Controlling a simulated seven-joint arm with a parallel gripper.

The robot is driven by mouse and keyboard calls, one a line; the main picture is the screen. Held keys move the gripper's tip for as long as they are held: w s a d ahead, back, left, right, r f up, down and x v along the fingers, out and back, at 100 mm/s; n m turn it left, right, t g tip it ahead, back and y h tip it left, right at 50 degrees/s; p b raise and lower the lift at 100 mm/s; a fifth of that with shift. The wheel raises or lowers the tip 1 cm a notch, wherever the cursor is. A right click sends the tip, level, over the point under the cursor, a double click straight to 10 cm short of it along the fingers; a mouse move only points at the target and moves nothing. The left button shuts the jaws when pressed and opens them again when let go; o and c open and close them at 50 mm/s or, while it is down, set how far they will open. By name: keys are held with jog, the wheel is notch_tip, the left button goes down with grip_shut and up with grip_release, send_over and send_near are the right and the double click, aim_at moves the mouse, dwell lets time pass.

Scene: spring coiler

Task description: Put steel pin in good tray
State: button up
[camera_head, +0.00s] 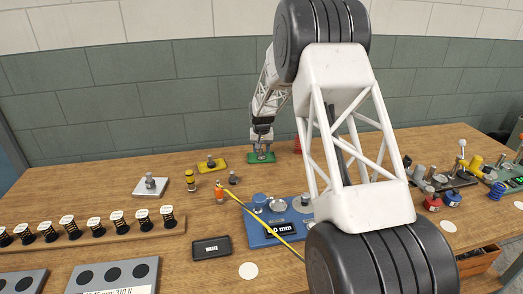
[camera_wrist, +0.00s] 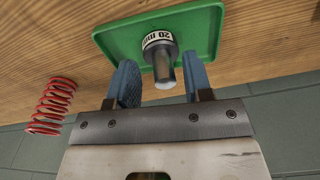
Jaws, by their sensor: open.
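The steel pin (camera_wrist: 163,62) is a grey metal cylinder with a white band reading "20 mm". In the wrist view it stands on the green tray (camera_wrist: 120,30), which I take for the good tray. My gripper (camera_wrist: 159,66) is open, with one blue finger on each side of the pin; a small gap shows at the left, and contact at the right finger cannot be told. In the head view the green tray (camera_head: 270,157) lies at the back of the table, with my gripper (camera_head: 262,146) right over it, hiding most of the pin.
A red spring (camera_wrist: 52,106) stands beside the green tray. A yellow tray (camera_head: 206,168) and a white tray (camera_head: 141,190) each bear a grey part. A black tray (camera_head: 212,248) marked "WASTE" and a blue gauge block (camera_head: 258,238) lie nearer. Springs (camera_head: 118,223) stand in a row at left.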

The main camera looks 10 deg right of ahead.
aim_at(262, 155)
notch_tip(262, 155, up, 12)
jog(key=s, duration=0.1)
dwell(0.5)
dwell(0.7)
jog(key=s+a+r, duration=0.1)
jog(key=s+r, duration=0.4)
jog(key=s, duration=0.5)
jog(key=s+r, duration=0.5)
jog(key=s, duration=0.6)
jog(key=s+a+r, duration=0.1)
jog(key=s+r, duration=0.4)
jog(key=s, duration=0.5)
jog(key=s+f, duration=0.2)
jog(key=s, duration=1.4)
jog(key=s+f+n+t, duration=0.1)
jog(key=s+f, duration=0.1)
jog(key=s, duration=1.5)
jog(key=shift+a+f+n+t, duration=0.3)
jog(key=shift+f, duration=0.05)
